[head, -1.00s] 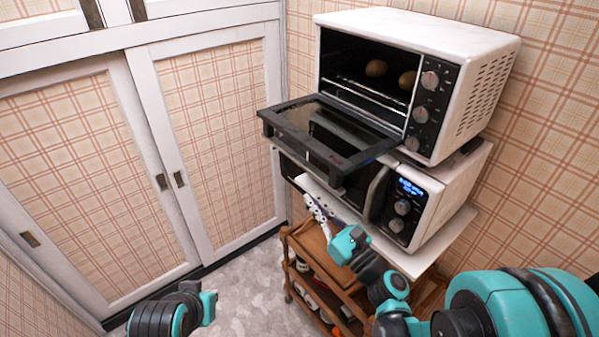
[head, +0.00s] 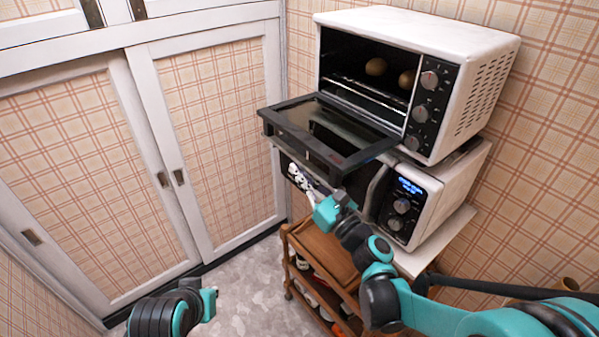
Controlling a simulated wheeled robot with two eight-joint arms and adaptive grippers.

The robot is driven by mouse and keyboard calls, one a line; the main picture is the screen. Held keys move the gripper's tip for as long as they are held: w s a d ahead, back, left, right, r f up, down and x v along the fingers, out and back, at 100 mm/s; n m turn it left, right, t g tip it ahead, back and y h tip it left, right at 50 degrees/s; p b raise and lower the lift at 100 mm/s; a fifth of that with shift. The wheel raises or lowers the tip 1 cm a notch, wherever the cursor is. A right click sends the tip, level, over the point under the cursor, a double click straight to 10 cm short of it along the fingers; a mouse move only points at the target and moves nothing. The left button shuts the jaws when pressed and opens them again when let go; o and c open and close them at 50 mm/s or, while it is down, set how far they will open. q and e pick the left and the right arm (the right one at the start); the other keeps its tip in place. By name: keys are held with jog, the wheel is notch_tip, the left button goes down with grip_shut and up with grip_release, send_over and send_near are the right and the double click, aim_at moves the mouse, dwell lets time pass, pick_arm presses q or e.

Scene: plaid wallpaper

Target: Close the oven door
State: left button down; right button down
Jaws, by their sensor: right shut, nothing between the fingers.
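The white toaster oven (head: 480,60) sits on top at the right. Its dark-framed glass door (head: 318,135) is hinged down and stands open, about level, sticking out to the left over the space below. Two round brown items (head: 376,67) lie inside on the rack. My right gripper (head: 296,175) is shut and empty. It is below the open door, near its front edge; I cannot tell whether it touches the door. My left arm (head: 172,312) shows at the bottom left, but its gripper fingers are not seen.
A microwave (head: 436,205) with a lit blue display stands under the oven. A wooden cart (head: 322,252) with shelves of items stands below. Plaid cabinet doors (head: 215,120) fill the left. The floor (head: 250,285) between is clear.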

notch_tip(320, 180, up, 16)
jog(key=m+t+h+p, duration=0.1)
jog(key=m+h+p, duration=0.2)
jog(key=m+p, duration=0.95)
jog(key=w+d+r+h+p, duration=0.1)
jog(key=w+d+r+p, duration=0.5)
jog(key=r, duration=0.5)
jog(key=shift+d+p, duration=1.15)
jog(key=shift+d, duration=0.05)
jog(key=shift+w, duration=0.1)
jog(key=shift+d, duration=0.1)
